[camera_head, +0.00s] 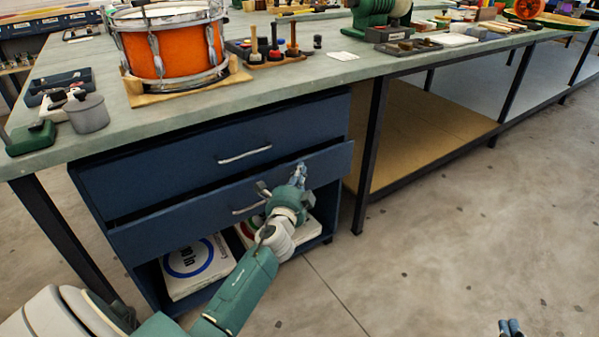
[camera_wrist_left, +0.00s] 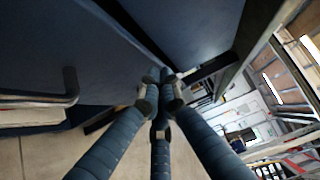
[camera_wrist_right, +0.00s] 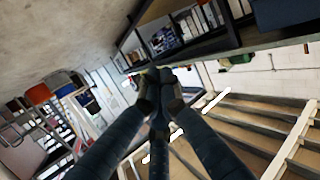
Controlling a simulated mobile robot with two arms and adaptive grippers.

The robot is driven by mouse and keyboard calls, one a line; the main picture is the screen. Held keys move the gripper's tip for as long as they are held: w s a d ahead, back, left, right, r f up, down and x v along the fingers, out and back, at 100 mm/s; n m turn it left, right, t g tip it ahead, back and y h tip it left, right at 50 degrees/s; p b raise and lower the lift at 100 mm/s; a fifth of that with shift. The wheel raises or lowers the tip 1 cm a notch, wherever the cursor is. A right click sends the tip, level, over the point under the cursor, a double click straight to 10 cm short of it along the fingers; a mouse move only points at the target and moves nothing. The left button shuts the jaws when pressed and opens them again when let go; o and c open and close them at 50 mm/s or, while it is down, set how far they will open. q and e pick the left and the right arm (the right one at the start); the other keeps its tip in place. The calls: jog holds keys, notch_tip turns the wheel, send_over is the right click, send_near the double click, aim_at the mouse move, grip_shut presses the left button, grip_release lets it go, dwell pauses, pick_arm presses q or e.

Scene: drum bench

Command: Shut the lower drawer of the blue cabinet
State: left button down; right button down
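The blue cabinet (camera_head: 326,212) stands under the bench. Its lower drawer (camera_head: 180,222) is partly out, with a dark gap above its front panel. The upper drawer (camera_head: 170,168) looks flush. My left gripper (camera_head: 299,168) is at the right part of the lower drawer front, right of its handle (camera_head: 248,208). In the left wrist view its fingers (camera_wrist_left: 160,78) are together and empty, near a blue panel edge; contact cannot be told. A handle (camera_wrist_left: 68,90) shows left there. My right gripper (camera_head: 510,324) is at the bottom right, away from the cabinet; its fingers (camera_wrist_right: 160,78) are together and empty.
The open shelf below the drawers holds white boxes (camera_head: 195,268). An orange drum (camera_head: 172,50) and tools stand on the bench top (camera_head: 300,72). A bench leg (camera_head: 371,155) stands right of the cabinet. The floor (camera_head: 450,230) to the right is clear.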

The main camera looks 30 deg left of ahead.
aim_at(288, 166)
pick_arm(q)
jog(key=shift+a, duration=0.15)
